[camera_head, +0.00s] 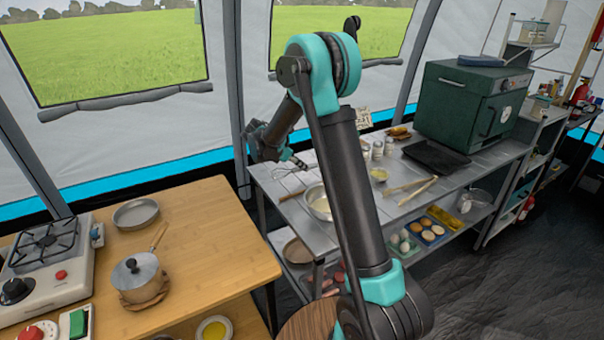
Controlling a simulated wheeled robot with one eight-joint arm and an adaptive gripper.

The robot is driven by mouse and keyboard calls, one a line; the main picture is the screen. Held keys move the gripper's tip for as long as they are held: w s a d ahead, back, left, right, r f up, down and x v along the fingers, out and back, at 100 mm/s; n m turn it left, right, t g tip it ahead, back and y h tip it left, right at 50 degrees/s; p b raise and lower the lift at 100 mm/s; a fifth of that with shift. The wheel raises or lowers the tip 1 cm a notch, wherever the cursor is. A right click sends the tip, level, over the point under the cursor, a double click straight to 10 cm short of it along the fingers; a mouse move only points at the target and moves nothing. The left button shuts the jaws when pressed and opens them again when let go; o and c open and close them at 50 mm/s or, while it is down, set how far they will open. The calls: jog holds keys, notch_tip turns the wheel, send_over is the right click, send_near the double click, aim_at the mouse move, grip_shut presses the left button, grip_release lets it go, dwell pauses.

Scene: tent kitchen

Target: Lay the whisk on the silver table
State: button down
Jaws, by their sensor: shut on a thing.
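The silver table (408,190) is a long metal worktop in the middle and right of the view. My gripper (289,157) is over its back left end, partly hidden behind my own arm. It is shut on the whisk (286,173), whose thin wire loops show just below the fingers, pointing left. The whisk is over the table's left end; I cannot tell whether it touches the top. The grip on the handle is small and hard to make out.
A bowl (318,203) stands close to the whisk, partly behind my arm. Jars (377,149), wooden utensils (412,186), a dark tray (436,156) and a green oven (473,105) occupy the table farther right. A wooden table (205,240) with a pot (137,278) is at left.

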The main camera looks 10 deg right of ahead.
aim_at(302, 179)
jog(key=shift+f, duration=1.65)
jog(key=shift+f, duration=0.15)
jog(key=c, duration=1.4)
grip_release()
jog(key=shift+c, duration=0.2)
jog(key=v, duration=1.7)
jog(key=shift+a, duration=0.25)
jog(key=shift+s, duration=0.1)
